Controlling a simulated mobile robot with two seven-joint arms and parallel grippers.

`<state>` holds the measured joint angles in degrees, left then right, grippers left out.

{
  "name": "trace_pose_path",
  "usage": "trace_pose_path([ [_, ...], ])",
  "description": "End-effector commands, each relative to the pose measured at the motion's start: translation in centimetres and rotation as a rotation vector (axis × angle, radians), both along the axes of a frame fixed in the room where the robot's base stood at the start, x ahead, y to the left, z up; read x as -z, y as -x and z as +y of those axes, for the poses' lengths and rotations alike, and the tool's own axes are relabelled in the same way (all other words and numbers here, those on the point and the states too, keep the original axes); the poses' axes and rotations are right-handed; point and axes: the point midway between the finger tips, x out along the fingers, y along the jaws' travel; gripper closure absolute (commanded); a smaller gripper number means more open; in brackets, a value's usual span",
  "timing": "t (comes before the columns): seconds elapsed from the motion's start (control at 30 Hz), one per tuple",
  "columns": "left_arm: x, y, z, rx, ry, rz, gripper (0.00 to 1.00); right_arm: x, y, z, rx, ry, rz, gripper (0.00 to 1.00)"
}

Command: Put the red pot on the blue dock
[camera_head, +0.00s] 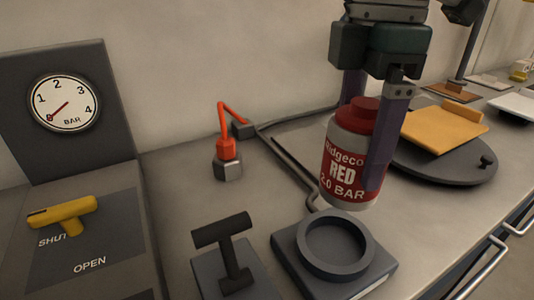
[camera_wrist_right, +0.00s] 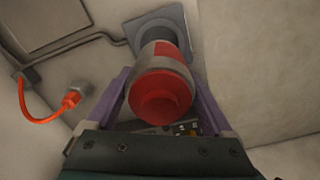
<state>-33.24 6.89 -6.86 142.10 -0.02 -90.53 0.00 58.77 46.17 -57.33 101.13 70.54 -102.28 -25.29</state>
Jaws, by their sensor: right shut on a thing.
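The red pot is a canister (camera_head: 350,155) with a red lid and a red label reading RED 2.0 BAR. My right gripper (camera_head: 358,140) is shut on it, with one purple finger on each side. The pot is nearly upright, its base apparently above the counter. The blue dock (camera_head: 290,248) is a slate square block with a raised ring, in front of and slightly left of the pot in the head view. In the right wrist view the pot (camera_wrist_right: 160,95) partly covers the dock (camera_wrist_right: 183,22). My left gripper is not in view.
Left of the dock stands a dark T-handle (camera_head: 233,255). An orange hose with a connector (camera_head: 227,150) lies behind it. A gauge panel (camera_head: 65,110) and a yellow valve handle (camera_head: 62,212) are at left. A round dark plate (camera_head: 450,170) with an orange piece is at right.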

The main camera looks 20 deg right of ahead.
Motion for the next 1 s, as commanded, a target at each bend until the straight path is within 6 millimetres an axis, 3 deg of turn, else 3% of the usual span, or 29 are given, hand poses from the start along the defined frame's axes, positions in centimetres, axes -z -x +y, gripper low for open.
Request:
trace_pose_path([
  [0.03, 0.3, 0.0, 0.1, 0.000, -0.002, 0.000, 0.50, 1.7, 0.1, 0.0, 0.001, 0.001, 0.004, 0.93],
  [0.2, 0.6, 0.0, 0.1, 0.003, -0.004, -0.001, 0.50, 5.4, 0.0, 0.0, 0.000, 0.000, 0.000, 0.93],
  [0.4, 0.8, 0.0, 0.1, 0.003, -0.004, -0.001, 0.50, 7.3, 0.0, 0.0, 0.000, 0.000, -0.001, 0.93],
  [0.6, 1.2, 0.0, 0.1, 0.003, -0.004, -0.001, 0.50, 10.4, 0.0, 0.0, 0.000, 0.000, 0.000, 0.93],
  [1.0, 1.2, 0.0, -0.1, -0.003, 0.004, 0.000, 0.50, 11.2, 0.0, 0.0, -0.001, 0.000, -0.002, 0.93],
])
